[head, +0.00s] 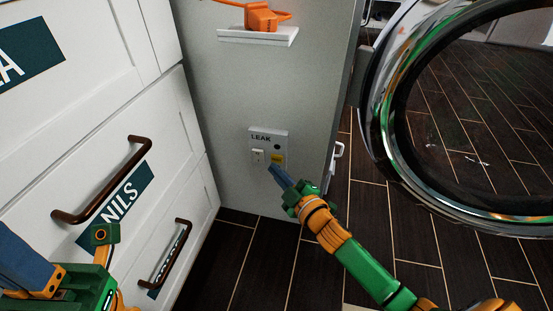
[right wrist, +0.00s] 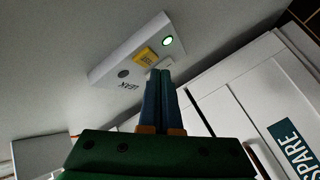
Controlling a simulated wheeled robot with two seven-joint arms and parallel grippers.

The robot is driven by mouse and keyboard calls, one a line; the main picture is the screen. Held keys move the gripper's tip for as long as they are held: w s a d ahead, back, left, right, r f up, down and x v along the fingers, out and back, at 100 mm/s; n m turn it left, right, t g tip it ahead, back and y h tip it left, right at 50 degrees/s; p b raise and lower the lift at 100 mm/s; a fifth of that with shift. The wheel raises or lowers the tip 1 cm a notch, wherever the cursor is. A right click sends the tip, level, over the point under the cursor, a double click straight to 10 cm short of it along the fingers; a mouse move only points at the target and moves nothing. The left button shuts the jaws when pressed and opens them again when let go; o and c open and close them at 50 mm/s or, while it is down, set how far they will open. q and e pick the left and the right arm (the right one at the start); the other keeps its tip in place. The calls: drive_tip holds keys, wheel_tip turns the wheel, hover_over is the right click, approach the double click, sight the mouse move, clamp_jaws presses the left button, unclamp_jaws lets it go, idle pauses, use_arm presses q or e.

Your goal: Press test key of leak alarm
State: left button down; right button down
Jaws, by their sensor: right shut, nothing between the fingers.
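The leak alarm (head: 268,138) is a small pale plate marked LEAK on the grey side panel. In the right wrist view the alarm (right wrist: 110,65) appears turned over, with a lit greenish-white lamp (right wrist: 168,42). My right gripper (head: 272,168) is shut and empty, its blue fingertips at the plate's lower part. In the wrist view the fingertips (right wrist: 162,73) overlap the white key's edge; contact cannot be told. My left gripper (head: 30,265) is partly in view at lower left.
White drawers (head: 120,150) with brown handles stand to the left. A shelf (head: 258,36) with an orange object (head: 262,18) is above the alarm. A round chrome door (head: 380,120) stands open at right. Dark floor (head: 260,262) lies below.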

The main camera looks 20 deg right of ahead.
idle(0.8)
drive_tip(key=shift+w+d, duration=0.25)
drive_tip(key=shift+w, duration=0.1)
drive_tip(key=shift+w+d, duration=0.2)
drive_tip(key=shift+w, duration=0.1)
idle(0.5)
idle(0.4)
drive_tip(key=shift+s+a+p, duration=0.4)
drive_tip(key=shift+s+p, duration=0.1)
drive_tip(key=shift+s, duration=0.15)
drive_tip(key=shift+s, duration=0.1)
drive_tip(key=s+a, duration=0.1)
drive_tip(key=s, duration=0.1)
drive_tip(key=s+a+p, duration=0.1)
drive_tip(key=s+a, duration=0.1)
